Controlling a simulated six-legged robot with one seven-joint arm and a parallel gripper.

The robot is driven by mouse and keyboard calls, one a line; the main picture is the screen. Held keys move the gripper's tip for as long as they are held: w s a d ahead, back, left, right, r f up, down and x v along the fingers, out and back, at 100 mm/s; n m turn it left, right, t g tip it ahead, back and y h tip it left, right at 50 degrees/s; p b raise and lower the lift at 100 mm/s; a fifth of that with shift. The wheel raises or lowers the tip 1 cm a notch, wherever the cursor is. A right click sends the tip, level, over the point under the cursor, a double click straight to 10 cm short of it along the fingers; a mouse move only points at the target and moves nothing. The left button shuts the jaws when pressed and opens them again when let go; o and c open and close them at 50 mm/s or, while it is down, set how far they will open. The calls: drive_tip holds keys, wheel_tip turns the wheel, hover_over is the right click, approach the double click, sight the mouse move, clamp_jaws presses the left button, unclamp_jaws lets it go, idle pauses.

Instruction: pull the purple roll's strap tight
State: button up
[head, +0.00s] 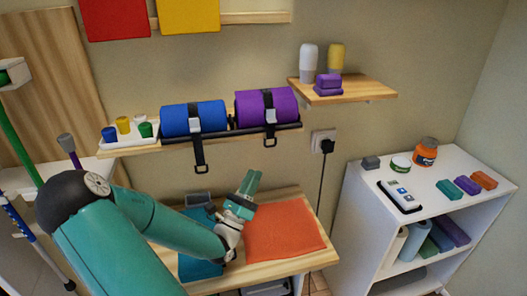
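The purple roll (285,104) lies on its side in a black rack on the wall shelf, to the right of the blue roll (178,120). Its black strap (268,97) runs over the middle of the roll through a grey buckle (270,116).
The blue roll's strap tail (199,160) hangs lower on the left. A socket with a black plug (327,146) and cord is right of the purple roll's tail. The table (318,246) holds an orange towel (285,232) and a blue one. A white shelf unit (359,215) stands right.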

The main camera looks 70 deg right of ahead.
sight(271, 137)
drive_tip(key=x, duration=0.9)
clamp_jaws()
